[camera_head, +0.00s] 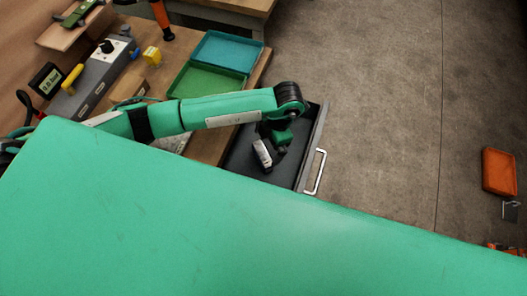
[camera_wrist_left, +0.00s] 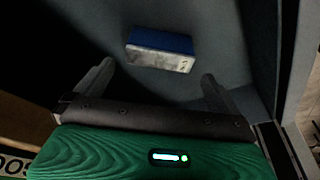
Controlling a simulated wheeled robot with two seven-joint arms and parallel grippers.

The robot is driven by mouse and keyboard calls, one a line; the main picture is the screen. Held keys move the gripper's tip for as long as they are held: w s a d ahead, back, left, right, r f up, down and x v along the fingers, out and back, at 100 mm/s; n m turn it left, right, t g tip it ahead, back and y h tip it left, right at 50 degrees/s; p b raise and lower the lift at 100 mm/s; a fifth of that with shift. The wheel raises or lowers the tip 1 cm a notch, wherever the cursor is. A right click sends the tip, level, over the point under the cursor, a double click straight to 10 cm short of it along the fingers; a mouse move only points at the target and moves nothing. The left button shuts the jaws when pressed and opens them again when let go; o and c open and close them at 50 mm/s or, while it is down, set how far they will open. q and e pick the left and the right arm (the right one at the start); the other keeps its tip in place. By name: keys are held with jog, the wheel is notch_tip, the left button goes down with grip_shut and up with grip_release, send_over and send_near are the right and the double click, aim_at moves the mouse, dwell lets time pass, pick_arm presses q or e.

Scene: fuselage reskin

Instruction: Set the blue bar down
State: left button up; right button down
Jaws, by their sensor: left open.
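The blue bar (camera_wrist_left: 160,42) has a blue top and a pale, scuffed front face. In the left wrist view it lies on the dark floor of the open drawer (camera_head: 240,160). My left gripper (camera_wrist_left: 157,70) is open, with one finger to each side, and the bar sits just beyond the fingertips, apart from both. In the head view my left gripper (camera_head: 265,150) is low over the drawer, and I cannot make out the bar there. My right gripper is not in view.
The drawer's metal handle (camera_head: 317,172) faces the open floor at right. A teal tray (camera_head: 228,47) and a green tray (camera_head: 205,82) stand on the bench behind my left arm. An orange bin (camera_head: 499,171) is on the floor at far right.

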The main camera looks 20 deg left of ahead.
pick_arm(q)
jog(key=shift+v, duration=1.9)
